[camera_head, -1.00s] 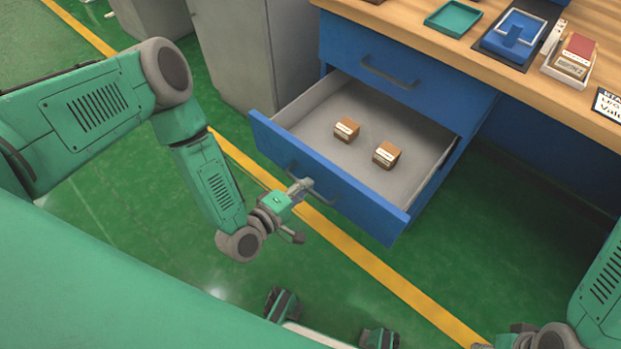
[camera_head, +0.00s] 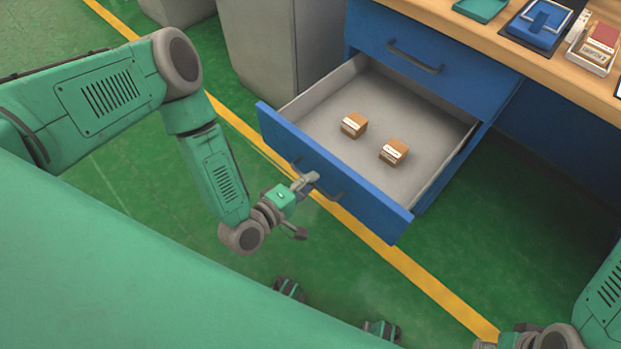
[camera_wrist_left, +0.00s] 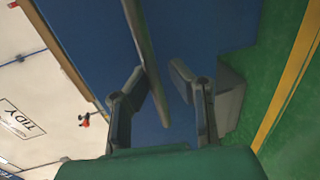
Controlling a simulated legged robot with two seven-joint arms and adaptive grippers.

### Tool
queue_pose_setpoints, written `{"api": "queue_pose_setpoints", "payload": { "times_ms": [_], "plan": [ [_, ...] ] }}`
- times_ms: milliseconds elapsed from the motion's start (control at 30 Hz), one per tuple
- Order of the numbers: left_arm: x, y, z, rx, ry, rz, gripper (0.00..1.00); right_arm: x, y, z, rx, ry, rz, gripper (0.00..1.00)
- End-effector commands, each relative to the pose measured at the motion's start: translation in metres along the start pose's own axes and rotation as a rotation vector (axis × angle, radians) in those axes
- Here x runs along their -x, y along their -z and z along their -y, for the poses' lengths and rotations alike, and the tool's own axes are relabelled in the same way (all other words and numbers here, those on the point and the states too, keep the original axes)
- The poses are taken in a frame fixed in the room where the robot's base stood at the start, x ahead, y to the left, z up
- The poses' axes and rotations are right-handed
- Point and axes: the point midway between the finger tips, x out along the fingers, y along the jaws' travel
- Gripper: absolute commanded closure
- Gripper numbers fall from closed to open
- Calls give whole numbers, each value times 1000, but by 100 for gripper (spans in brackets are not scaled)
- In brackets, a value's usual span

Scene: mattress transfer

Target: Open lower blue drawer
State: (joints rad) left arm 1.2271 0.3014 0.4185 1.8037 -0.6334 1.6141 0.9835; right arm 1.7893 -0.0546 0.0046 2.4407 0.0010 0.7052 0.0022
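The lower blue drawer (camera_head: 335,180) stands pulled well out from the blue cabinet, showing its grey inside. Its dark handle (camera_head: 341,195) is on the front panel. My left gripper (camera_head: 302,207) is at the left part of this handle. In the left wrist view the handle bar (camera_wrist_left: 147,60) runs between the two spread fingers of my left gripper (camera_wrist_left: 158,78), with a gap on the right finger's side. My right gripper (camera_head: 487,345) is mostly cut off at the bottom edge.
The closed upper blue drawer (camera_head: 465,85) has its own handle (camera_head: 415,58). A wooden tabletop (camera_head: 480,45) above holds a green tray (camera_head: 481,8) and a blue holder (camera_head: 538,24). A grey cabinet (camera_head: 285,45) stands left of the drawer. Green floor is clear in front.

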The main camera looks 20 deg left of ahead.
Motion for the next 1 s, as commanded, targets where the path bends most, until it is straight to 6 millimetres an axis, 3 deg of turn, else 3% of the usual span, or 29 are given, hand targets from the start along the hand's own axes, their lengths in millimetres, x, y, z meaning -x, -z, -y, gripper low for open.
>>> {"api": "queue_pose_setpoints", "payload": {
  "times_ms": [333,467,800,1000],
  "plan": [
    [0,0,-3,0,-8,-2,69,0,-1,0,0,0,-1,67],
    [10,0,-2,0,-6,-2,69,1,-2,0,0,0,-2,67],
    [78,1,0,2,-2,-2,69,1,-1,0,0,0,-2,67],
    [109,1,0,1,-4,-1,69,1,-1,0,0,0,-2,67]
  ]
}}
